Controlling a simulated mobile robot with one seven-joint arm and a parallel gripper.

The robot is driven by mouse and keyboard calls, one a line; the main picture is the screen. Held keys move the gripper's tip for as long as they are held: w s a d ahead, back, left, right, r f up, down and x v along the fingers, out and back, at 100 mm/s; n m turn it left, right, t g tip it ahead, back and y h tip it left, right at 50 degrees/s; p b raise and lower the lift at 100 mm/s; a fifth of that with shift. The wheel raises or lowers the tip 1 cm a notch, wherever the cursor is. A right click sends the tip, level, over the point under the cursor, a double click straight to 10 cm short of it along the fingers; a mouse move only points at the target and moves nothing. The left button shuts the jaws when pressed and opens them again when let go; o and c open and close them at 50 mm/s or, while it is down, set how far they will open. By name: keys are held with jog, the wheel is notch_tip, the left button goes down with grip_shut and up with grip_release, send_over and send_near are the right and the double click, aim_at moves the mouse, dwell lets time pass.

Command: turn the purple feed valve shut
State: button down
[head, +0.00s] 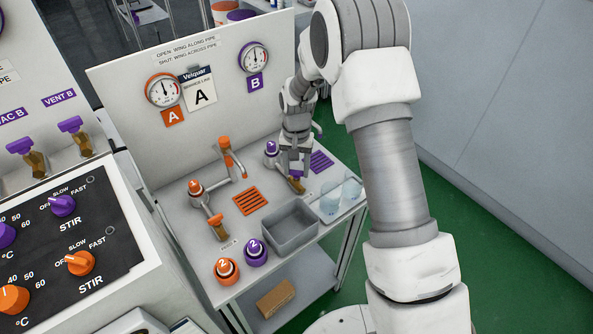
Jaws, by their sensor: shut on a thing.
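The purple feed valve (297,186) is at the right of the bench, with a brass body at the end of a grey pipe. My gripper (297,174) points down over it, shut on its purple wing. The fingers hide most of the wing, so I cannot tell whether it lies along or across the pipe. The sign (186,47) on the back panel says open is wing along pipe, shut is wing across pipe.
A grey bin (290,232), glass beakers (343,195) and caps marked 2, orange (227,270) and purple (256,251), are in front. Gauges (254,57) hang on the back panel. A control console (70,240) is at left.

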aim_at(297, 170)
jog(key=n+b, duration=0.1)
jog(key=n, duration=0.3)
jog(key=shift+n, duration=0.3)
jog(key=n, duration=0.4)
jog(key=shift+n, duration=0.4)
jog(key=shift+c, duration=1.5)
grip_release()
notch_tip(297, 170, up, 18)
jog(key=shift+f+p, duration=0.25)
jog(key=shift+p, duration=0.05)
